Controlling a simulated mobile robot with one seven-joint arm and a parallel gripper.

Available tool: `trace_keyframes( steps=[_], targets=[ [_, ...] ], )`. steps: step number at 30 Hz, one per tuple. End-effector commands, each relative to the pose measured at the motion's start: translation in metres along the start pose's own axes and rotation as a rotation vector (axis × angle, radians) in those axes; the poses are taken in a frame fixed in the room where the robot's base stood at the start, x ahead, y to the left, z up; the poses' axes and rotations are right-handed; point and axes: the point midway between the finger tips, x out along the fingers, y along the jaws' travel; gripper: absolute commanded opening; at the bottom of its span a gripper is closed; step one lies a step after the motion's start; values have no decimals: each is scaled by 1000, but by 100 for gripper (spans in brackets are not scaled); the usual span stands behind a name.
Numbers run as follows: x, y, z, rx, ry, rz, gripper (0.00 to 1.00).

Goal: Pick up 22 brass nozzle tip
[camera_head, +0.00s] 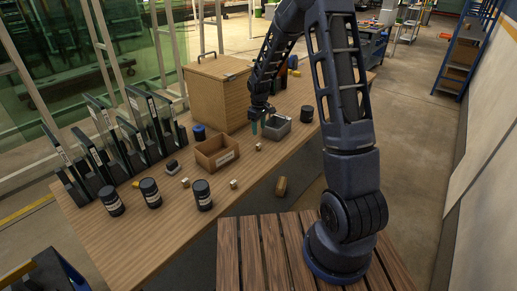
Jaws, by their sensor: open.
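I cannot pick out the brass nozzle tip for certain at this size. Small pale blocks stand on the wooden table (150,235): one at the front left (185,183), one near the front edge (233,184) and one right of the cardboard box (258,147). A small yellowish piece (136,183) lies near the dark upright holders.
An open cardboard box (216,162) and a large wooden box (205,100) stand near the gripper. Dark upright holders (125,150) line the back left. A brownish-gold object (281,186) shows beyond the table's front edge.

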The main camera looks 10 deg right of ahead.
Motion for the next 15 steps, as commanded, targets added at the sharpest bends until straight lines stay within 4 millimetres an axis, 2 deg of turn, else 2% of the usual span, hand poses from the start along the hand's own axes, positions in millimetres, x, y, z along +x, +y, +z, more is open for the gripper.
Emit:
trace_keyframes(
  steps=[9, 15],
  targets=[
    [41, -1, 1, 1, -3, -1, 51],
    [54, -1, 1, 0, -1, 0, 51]
  ],
)
